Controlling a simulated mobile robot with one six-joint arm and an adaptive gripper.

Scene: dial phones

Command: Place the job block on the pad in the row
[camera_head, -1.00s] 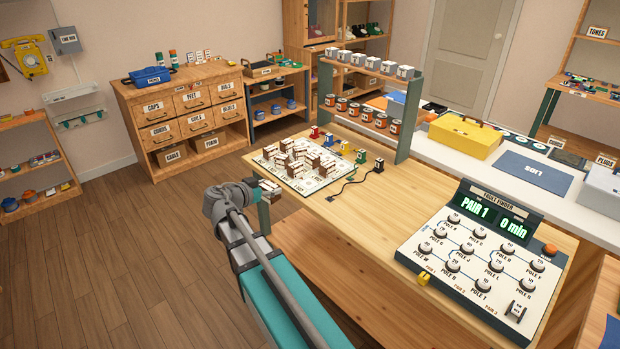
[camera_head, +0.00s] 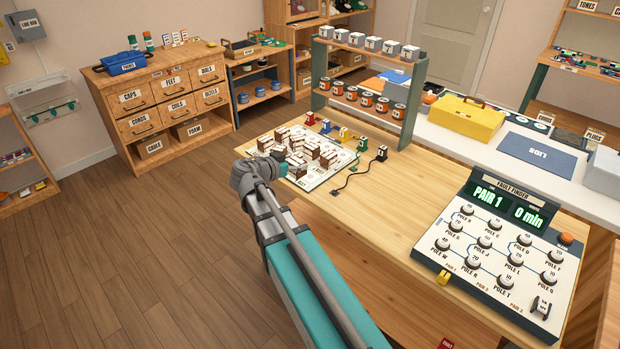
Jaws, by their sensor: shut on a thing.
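My gripper (camera_head: 280,171) is at the left edge of the white board (camera_head: 336,168), low beside the blocks. My own wrist hides most of it. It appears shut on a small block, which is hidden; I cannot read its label. Several brown blocks with white tops (camera_head: 301,171) stand close together on the board. Round pale pads are printed on the board's right part. I cannot tell which pad or row is the task's.
Coloured plugs (camera_head: 326,127) and a black cord (camera_head: 352,181) lie behind and right of the board. A shelf rack (camera_head: 417,85) stands at the table's back. The fault finder panel (camera_head: 490,253) is at right. Bare table (camera_head: 400,200) lies between.

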